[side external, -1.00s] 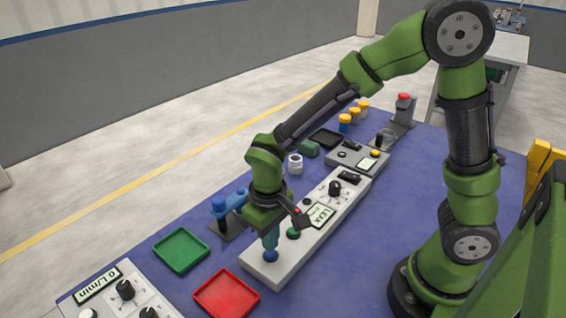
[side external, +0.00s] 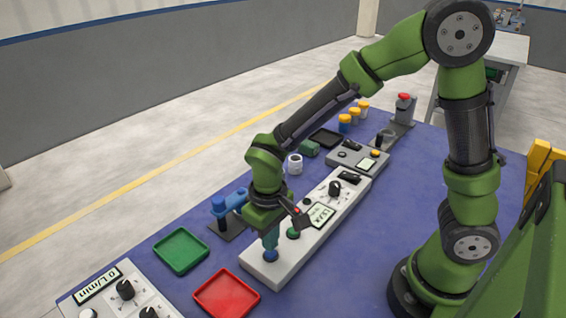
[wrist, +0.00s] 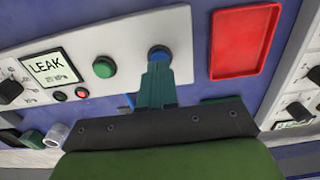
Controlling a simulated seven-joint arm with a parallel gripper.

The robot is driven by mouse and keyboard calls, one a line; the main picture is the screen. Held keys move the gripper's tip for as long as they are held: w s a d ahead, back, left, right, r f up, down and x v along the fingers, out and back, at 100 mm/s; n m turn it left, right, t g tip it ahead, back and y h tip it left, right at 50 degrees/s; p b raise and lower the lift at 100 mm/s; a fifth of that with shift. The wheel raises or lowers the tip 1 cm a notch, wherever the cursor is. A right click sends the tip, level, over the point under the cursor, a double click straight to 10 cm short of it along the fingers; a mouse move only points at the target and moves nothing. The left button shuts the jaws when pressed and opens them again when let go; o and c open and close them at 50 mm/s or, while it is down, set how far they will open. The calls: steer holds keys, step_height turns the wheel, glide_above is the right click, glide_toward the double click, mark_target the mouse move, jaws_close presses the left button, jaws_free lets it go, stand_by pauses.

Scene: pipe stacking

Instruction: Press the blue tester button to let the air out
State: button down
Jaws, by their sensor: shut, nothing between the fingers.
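The blue button (side external: 271,256) is on the near end of the long white tester panel (side external: 325,217). It also shows in the wrist view (wrist: 159,51), partly covered by my fingertips. My gripper (side external: 270,248) points down with its teal fingers shut and empty, the tips at the blue button and seemingly touching it. I cannot tell how far the button is pressed. The tester's display (wrist: 48,66) reads LEAK with a smaller line in kPa that is hard to read. A green button (wrist: 104,67) sits beside the blue one.
A red tray (side external: 226,294) and a green tray (side external: 181,250) lie left of the tester. A blue clamp-like fixture (side external: 229,203) stands behind my gripper. A white ring-shaped part (side external: 295,164) is further back. The blue tabletop right of the tester is clear.

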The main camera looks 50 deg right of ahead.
steer(key=shift+f, duration=1.05)
stand_by(0.4)
steer(key=shift+r, duration=3.5)
steer(key=shift+s+f, duration=0.15)
steer(key=s+d+r+m+t+y, duration=0.1)
steer(key=s+d+r+m+t, duration=0.1)
steer(key=d+r, duration=0.3)
steer(key=s+d+r+m+t+y, duration=0.1)
steer(key=s+d+r+t, duration=0.3)
steer(key=r, duration=0.4)
steer(key=shift+s+d+r+m+t, duration=0.2)
steer(key=shift+s+d+m+t, duration=0.2)
steer(key=shift+s+m+t, duration=0.15)
